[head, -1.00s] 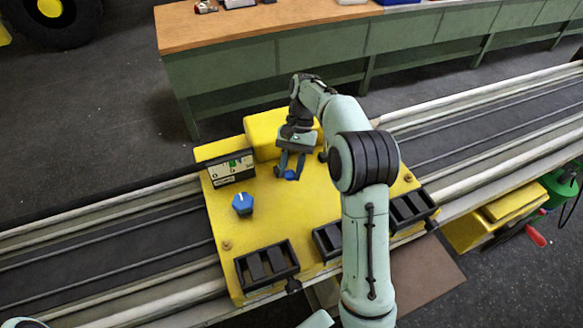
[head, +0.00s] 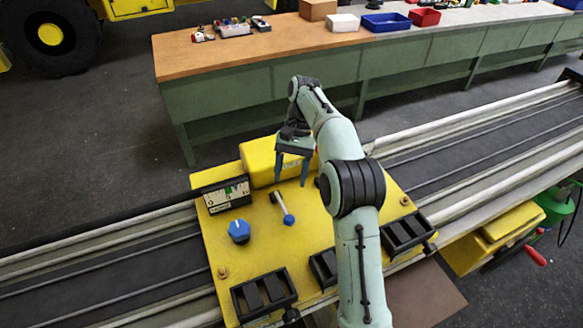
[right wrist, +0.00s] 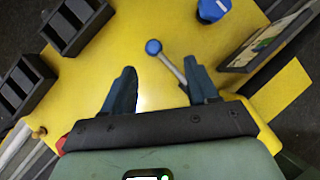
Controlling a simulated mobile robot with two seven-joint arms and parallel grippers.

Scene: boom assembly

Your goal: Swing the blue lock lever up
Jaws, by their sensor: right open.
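The lock lever (head: 281,205) is a thin grey rod with a round blue knob at its end, on the yellow panel (head: 330,225). In the head view its knob end points toward the near side, slightly right. Whether it lies flat or is raised I cannot tell. In the right wrist view the blue knob (right wrist: 154,47) shows beyond and between the fingertips, and the rod runs toward one finger. My right gripper (head: 291,182) is open and empty, above the panel just behind the knob, apparently apart from it. My left gripper is out of view.
A blue dial (head: 239,231) and a gauge box (head: 227,195) stand left of the lever. A yellow block (head: 262,163) is behind it. Black slotted frames (head: 264,296) line the near side. A long workbench (head: 250,65) stands behind.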

